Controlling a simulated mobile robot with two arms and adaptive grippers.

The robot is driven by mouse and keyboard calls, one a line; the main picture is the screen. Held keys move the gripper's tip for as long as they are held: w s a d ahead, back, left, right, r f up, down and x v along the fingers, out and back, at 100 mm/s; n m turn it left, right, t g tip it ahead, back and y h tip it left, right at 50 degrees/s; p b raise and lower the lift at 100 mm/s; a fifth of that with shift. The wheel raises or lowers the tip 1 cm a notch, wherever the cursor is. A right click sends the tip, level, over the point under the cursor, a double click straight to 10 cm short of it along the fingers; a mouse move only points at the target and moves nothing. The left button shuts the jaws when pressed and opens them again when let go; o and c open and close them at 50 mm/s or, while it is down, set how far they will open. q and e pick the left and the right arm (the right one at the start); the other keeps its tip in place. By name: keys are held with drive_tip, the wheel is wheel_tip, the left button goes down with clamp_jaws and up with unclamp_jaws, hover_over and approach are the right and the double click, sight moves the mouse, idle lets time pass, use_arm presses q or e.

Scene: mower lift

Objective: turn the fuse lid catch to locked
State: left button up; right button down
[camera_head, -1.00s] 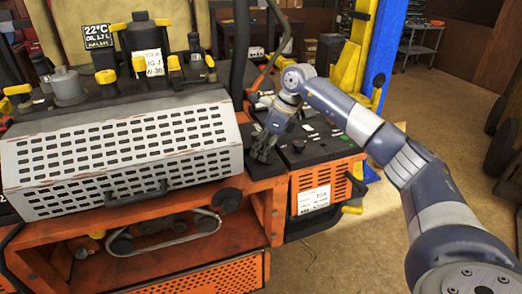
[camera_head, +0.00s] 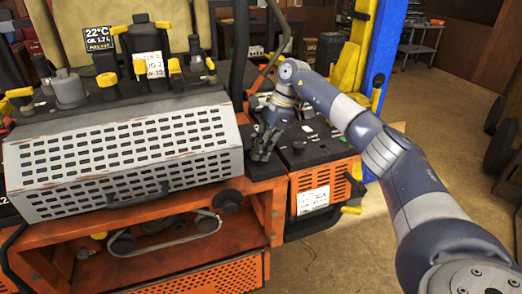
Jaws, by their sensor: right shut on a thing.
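My right gripper (camera_head: 264,151) points down at the left end of the black top panel (camera_head: 312,155), to the right of the perforated grey cover. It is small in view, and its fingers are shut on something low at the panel. The fuse lid catch is hidden behind the fingers, so its angle cannot be told. It appears to be what the fingers hold. My left gripper is out of view.
The perforated grey cover (camera_head: 120,155) with a black handle stands close left of the gripper. A dark upright hose (camera_head: 240,55) rises behind it. A blue post (camera_head: 384,45) stands at the back right. Open floor lies to the right.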

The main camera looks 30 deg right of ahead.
drive_tip(key=shift+w+r, duration=0.1)
drive_tip(key=shift+r, duration=0.1)
drive_tip(key=c, duration=1.8)
unclamp_jaws()
drive_tip(key=shift+d+f, duration=0.1)
drive_tip(key=v, duration=1.2)
drive_tip(key=shift+d+f, duration=0.1)
